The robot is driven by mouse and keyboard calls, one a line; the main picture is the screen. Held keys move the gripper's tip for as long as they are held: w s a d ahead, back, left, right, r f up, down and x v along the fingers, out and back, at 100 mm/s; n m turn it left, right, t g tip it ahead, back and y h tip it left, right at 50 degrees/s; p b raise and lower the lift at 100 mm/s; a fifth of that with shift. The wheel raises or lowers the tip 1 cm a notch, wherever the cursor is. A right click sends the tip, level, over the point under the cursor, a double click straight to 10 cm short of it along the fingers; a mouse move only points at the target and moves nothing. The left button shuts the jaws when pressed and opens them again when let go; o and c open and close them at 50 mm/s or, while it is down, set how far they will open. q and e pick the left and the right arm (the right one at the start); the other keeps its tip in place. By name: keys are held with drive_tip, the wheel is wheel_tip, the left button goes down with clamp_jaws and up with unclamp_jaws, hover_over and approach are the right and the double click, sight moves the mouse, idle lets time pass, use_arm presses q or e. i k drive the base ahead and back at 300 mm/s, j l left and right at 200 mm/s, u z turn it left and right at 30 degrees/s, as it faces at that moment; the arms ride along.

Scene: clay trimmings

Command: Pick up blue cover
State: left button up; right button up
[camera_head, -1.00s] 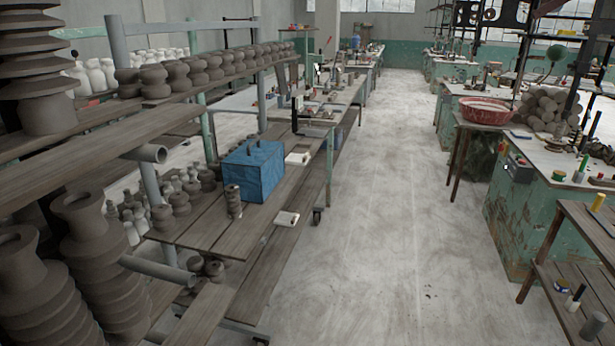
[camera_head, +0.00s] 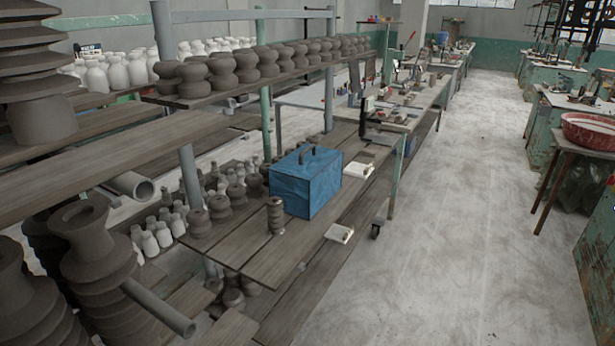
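A blue box-shaped cover (camera_head: 306,184) with a dark handle on top stands on the lower plank shelf (camera_head: 262,262), near the middle of the head view. A small dark ribbed clay piece (camera_head: 275,215) stands just in front of it on the left. Neither of my grippers shows in this view, and nothing is touching the cover.
A plank of dark clay pots (camera_head: 270,62) runs above and behind the cover. Stacked dark clay pieces (camera_head: 95,255) and a pipe end (camera_head: 133,186) fill the left. The pale floor aisle (camera_head: 440,230) is clear.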

sight(306, 179)
drive_tip(key=l+u, duration=0.1)
drive_tip(key=u, duration=0.35)
drive_tip(key=i+l+u, duration=0.1)
drive_tip(key=l+u, duration=0.35)
drive_tip(key=l, duration=0.55)
drive_tip(key=k+l+u, duration=0.1)
drive_tip(key=l+u, duration=0.3)
drive_tip(key=l, duration=0.6)
